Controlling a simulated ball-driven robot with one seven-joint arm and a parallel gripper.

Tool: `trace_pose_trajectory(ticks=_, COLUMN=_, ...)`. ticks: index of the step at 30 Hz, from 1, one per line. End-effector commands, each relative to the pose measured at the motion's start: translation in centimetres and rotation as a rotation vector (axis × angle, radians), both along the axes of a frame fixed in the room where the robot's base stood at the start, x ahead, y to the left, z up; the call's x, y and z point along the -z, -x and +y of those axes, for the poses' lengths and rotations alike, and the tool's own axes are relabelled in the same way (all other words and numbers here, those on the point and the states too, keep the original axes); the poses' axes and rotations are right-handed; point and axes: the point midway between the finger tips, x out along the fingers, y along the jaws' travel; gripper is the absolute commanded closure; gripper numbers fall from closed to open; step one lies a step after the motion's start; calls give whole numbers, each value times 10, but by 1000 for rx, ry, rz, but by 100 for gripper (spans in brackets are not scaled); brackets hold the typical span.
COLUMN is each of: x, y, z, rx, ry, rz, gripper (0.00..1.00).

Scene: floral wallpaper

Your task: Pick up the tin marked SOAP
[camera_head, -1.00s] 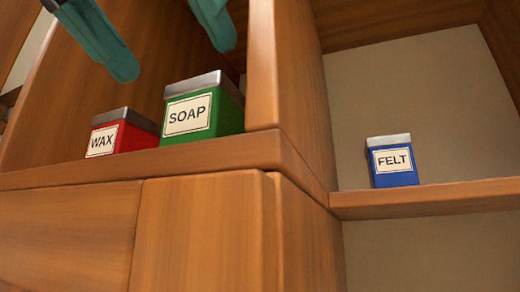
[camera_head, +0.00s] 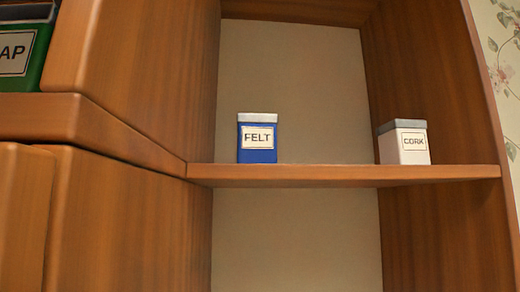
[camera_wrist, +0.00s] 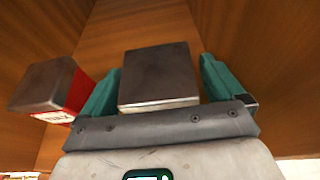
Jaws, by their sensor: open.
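The green SOAP tin (camera_head: 40,50) with a grey lid is cut off at the left edge of the head view, where only "AP" of its label shows. In the wrist view, a grey square lid (camera_wrist: 160,78) lies between the two teal fingers of my gripper (camera_wrist: 162,64). It looks like the SOAP tin's lid, as the red tin (camera_wrist: 52,90) stands to its left; its label and sides are hidden. My gripper is open, a finger on either side of the lid. Whether the fingers touch the tin I cannot tell. My gripper is outside the head view.
The red tin is close to the left finger. A wooden upright (camera_head: 140,70) stands right of the SOAP tin. Beyond it, a lower shelf (camera_head: 330,175) holds a blue FELT tin (camera_head: 257,156) and a white CORK tin (camera_head: 392,148). Floral wallpaper (camera_head: 505,60) is at far right.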

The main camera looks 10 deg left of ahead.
Motion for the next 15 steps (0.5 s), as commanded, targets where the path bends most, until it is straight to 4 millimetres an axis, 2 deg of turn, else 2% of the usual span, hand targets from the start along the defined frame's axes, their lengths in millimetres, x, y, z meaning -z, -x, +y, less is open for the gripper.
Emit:
trace_pose_trajectory(ticks=2, x=0, y=0, z=0, rx=0, ry=0, rz=0, gripper=10)
trace_pose_trajectory(ticks=15, x=0, y=1, z=0, rx=0, ry=0, rz=0, gripper=52)
